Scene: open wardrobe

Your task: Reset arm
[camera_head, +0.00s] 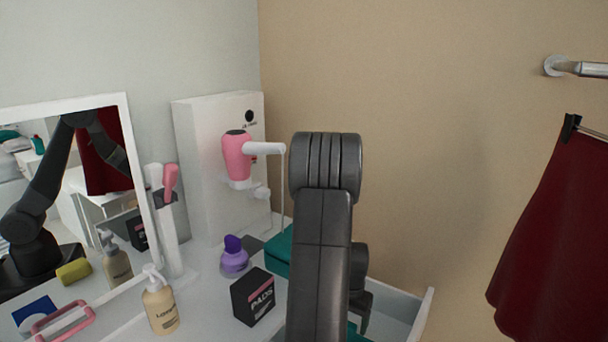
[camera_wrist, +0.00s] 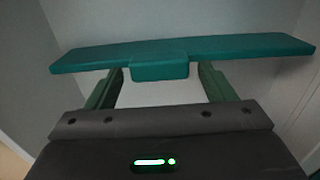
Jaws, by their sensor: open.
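My arm (camera_head: 322,240) rises in the middle of the head view and bends at a dark ribbed joint. Its end reaches down behind the forearm, so my gripper is mostly hidden there. In the wrist view my gripper (camera_wrist: 160,82) is open, with its two dark green fingers apart.
A white drawer edge (camera_head: 422,312) lies right of my arm. Left are a black box (camera_head: 253,297), a purple bottle (camera_head: 234,258), a pump bottle (camera_head: 160,303), a pink hair dryer (camera_head: 237,157) and a mirror (camera_head: 100,195). A dark red garment (camera_head: 555,235) hangs at right.

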